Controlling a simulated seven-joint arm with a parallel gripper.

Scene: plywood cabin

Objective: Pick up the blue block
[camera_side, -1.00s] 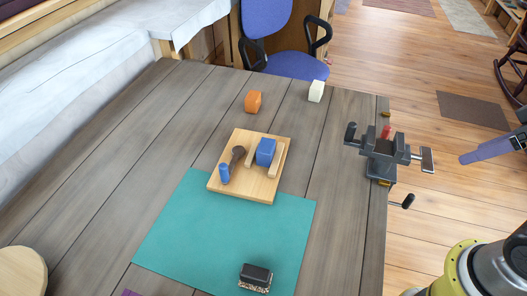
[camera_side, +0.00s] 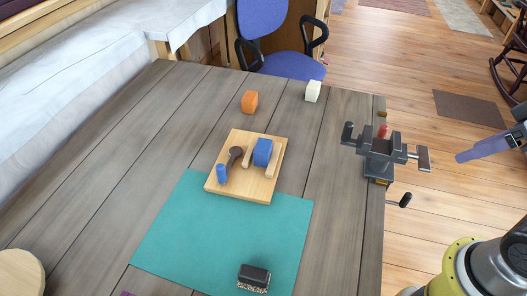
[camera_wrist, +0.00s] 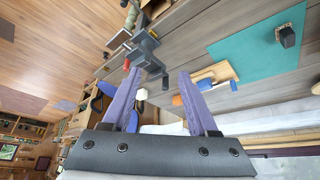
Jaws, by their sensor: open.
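The blue block (camera_side: 262,152) sits on a pale wooden board (camera_side: 233,190), between two light wooden strips. In the wrist view the blue block (camera_wrist: 205,84) is small and far off, just right of the right finger. My gripper (camera_side: 482,148) is at the right edge of the side view, beyond the vise and well away from the board. In the wrist view my gripper (camera_wrist: 157,78) has its two purple fingers spread apart with nothing between them.
A blue cylinder (camera_side: 222,174) and a dark knobbed piece (camera_side: 234,153) share the board. An orange block (camera_side: 249,101) and a white block (camera_side: 312,91) stand behind. A vise (camera_side: 380,158) is on the right table edge. A black brush (camera_side: 254,277) rests on the teal mat (camera_side: 190,240).

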